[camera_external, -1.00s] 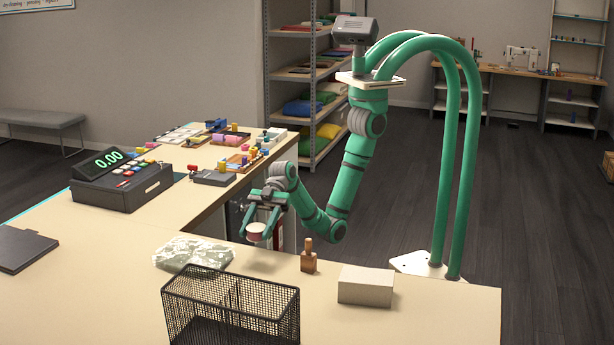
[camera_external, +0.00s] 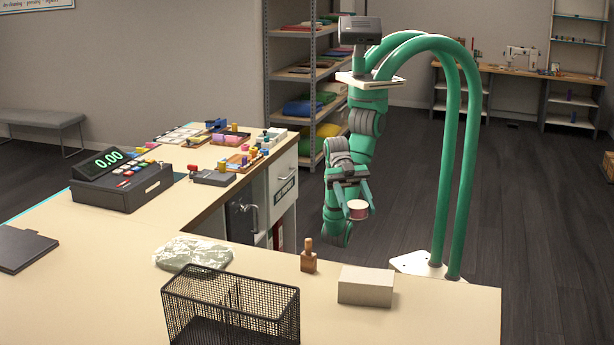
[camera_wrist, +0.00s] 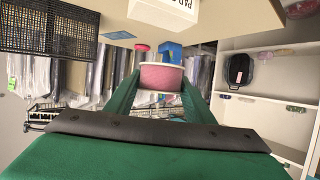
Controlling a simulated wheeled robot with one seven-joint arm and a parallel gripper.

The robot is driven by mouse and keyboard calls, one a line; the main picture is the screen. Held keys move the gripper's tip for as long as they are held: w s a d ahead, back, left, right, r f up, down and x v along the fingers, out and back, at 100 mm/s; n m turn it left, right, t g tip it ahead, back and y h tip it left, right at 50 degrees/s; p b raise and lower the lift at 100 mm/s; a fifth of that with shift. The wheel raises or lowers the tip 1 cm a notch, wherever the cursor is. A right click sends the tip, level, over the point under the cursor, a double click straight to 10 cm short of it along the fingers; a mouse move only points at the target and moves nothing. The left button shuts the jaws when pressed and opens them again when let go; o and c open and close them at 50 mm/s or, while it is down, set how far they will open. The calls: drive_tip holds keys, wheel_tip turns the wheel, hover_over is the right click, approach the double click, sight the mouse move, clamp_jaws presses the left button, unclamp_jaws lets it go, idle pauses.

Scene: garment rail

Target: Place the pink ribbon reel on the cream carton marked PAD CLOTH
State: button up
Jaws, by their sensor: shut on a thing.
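My gripper (camera_external: 357,203) is shut on the pink ribbon reel (camera_external: 357,210), which has a pale top face. In the wrist view the reel (camera_wrist: 161,77) sits between my two green fingers. The cream carton (camera_external: 366,287) stands on the counter near its right end, in front of and below the reel. The carton also shows at the top of the wrist view (camera_wrist: 165,12), with part of the lettering "PAD C" cut off by the picture edge. The reel is in the air, apart from the carton.
A brown wooden bottle-shaped item (camera_external: 308,257) stands left of the carton. A black mesh basket (camera_external: 231,306) is further left, and a clear plastic-wrapped bundle (camera_external: 193,254) lies behind it. The counter (camera_external: 440,312) is bare right of the carton.

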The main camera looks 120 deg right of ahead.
drive_tip(key=s+a+r, duration=0.1)
drive_tip(key=s, duration=0.3)
drive_tip(key=n+g, duration=0.1)
hover_over(367, 276)
drive_tip(key=f, duration=0.9)
drive_tip(key=shift+s+d, duration=0.3)
drive_tip(key=shift+w+a+f, duration=0.1)
drive_tip(key=shift+f, duration=0.05)
drive_tip(key=shift+w+a+f, duration=0.1)
drive_tip(key=shift+f, duration=0.8)
drive_tip(key=shift+w+a+f, duration=0.1)
drive_tip(key=shift+f, duration=0.8)
drive_tip(key=shift+f, duration=0.15)
drive_tip(key=o, duration=1.1)
drive_tip(key=shift+c, duration=0.2)
